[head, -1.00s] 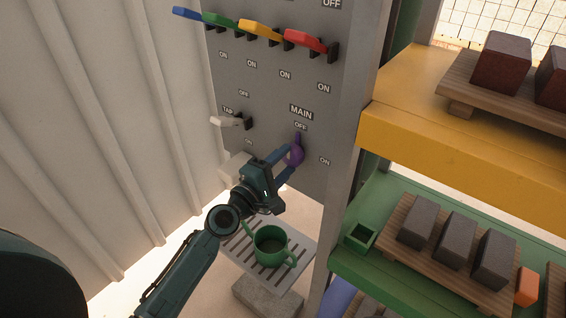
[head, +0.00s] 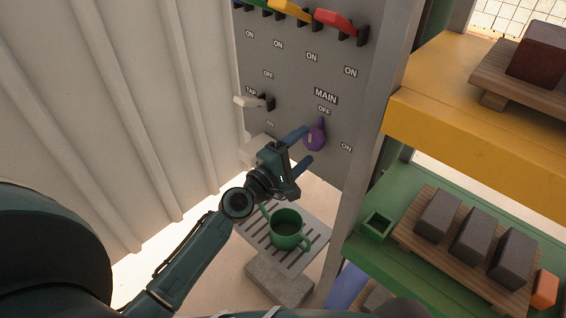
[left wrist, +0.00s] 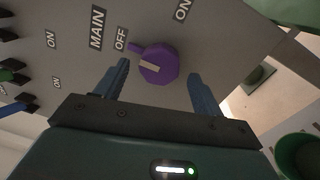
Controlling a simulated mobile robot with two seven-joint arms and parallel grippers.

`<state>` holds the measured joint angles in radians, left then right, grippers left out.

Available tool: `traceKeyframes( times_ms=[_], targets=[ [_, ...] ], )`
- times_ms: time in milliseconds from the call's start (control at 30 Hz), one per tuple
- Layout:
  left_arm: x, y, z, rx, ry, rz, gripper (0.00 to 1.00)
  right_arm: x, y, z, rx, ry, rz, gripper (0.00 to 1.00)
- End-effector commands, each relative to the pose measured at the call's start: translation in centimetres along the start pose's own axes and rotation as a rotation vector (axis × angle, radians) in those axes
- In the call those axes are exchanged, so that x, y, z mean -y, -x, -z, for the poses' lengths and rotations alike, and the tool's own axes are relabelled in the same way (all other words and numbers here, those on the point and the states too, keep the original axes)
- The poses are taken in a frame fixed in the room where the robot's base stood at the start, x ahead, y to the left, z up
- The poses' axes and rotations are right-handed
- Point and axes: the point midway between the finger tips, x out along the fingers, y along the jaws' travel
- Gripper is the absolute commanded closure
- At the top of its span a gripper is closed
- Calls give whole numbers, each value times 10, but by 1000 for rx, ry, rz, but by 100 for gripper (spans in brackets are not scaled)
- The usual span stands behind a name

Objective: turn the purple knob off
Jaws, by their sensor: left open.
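The purple knob (head: 316,138) is on the grey panel (head: 290,85) below the MAIN label, with OFF above it and ON to its lower right. Its pointed tip is turned up at the OFF mark. In the left wrist view the knob (left wrist: 158,66) also has its tip toward OFF. My left gripper (head: 303,148) is open just in front of and below the knob. Its two blue fingers stand apart with the knob showing between and beyond them in the wrist view, and they do not appear to grip it. My right gripper is not in view.
A white TAP lever (head: 252,102) is to the left, and coloured levers such as the red one (head: 334,20) are above. A green mug (head: 286,228) stands on a slotted tray (head: 255,236) below my gripper. Yellow (head: 450,122) and green (head: 365,242) shelves with blocks are at right.

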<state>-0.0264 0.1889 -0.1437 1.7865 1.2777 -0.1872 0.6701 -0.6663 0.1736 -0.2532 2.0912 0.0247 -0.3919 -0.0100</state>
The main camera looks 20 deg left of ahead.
Motion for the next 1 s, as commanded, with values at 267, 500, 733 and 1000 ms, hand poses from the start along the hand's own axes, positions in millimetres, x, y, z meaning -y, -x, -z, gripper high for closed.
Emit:
traceKeyframes(
  times_ms=[267,500,733,1000],
  targets=[
    [5,61,1,-1,-3,4,32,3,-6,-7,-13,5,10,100],
    [4,105,1,0,-1,2,32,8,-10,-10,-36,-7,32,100],
    [0,120,0,0,1,0,32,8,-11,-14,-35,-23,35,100],
    [-1,121,0,0,1,-1,32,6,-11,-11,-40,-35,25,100]
  ],
)
